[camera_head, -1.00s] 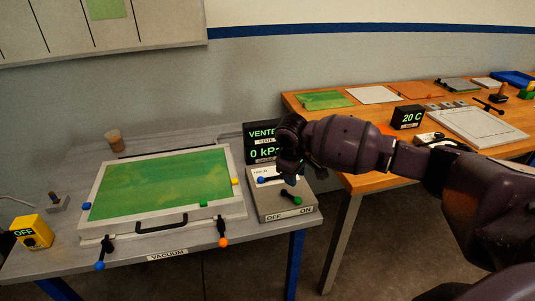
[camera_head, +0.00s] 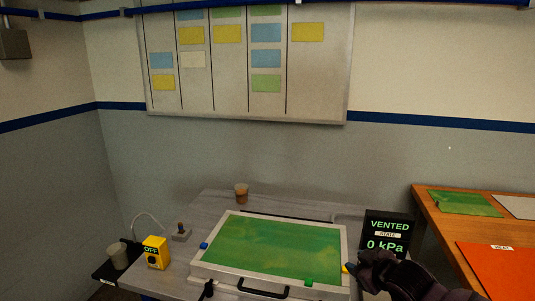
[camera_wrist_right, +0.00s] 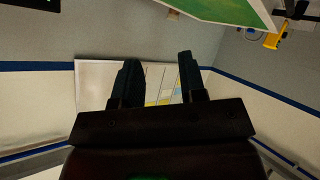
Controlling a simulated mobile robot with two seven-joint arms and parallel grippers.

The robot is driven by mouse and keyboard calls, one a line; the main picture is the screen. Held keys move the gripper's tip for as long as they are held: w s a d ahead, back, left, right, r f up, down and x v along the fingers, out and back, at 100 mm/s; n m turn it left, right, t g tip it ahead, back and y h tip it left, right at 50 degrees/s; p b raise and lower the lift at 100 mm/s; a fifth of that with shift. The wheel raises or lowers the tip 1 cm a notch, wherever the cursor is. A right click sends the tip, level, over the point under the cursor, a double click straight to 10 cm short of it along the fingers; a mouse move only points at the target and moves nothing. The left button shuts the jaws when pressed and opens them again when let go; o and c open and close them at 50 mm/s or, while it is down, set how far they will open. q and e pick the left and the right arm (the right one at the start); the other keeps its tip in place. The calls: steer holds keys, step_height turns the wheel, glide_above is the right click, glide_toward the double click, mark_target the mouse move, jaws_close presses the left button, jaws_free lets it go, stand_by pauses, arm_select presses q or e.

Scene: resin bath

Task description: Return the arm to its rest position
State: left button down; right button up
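My right arm enters the head view at the lower right corner, and its dark gripper (camera_head: 362,270) is beside the right edge of the framed green panel (camera_head: 275,246). In the right wrist view the two fingers of my right gripper (camera_wrist_right: 158,60) stand apart with nothing between them. The wall board shows behind them there, and a corner of the green panel (camera_wrist_right: 240,10) is at the top. Whether the gripper touches the frame in the head view I cannot tell. My left gripper is not in view.
A black display (camera_head: 388,235) reading VENTED, 0 kPa stands behind my right arm. A yellow OFF box (camera_head: 155,252), a grey cup (camera_head: 117,256) and a brown cup (camera_head: 242,194) are at the left and back. A wooden table (camera_head: 432,215) is at the right.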

steer(key=s+d+f+m+h, duration=0.1)
steer(key=s+f+m, duration=0.1)
steer(key=s+f, duration=0.4)
steer(key=s+d+f+m+h, duration=0.1)
steer(key=s+f, duration=0.6)
steer(key=s, duration=0.8)
steer(key=s+d+f+m+h, duration=0.2)
steer(key=s+f+m, duration=0.2)
steer(key=s+f, duration=0.3)
steer(key=s, duration=0.4)
steer(key=shift+s+d+m, duration=0.3)
steer(key=shift+m, duration=0.1)
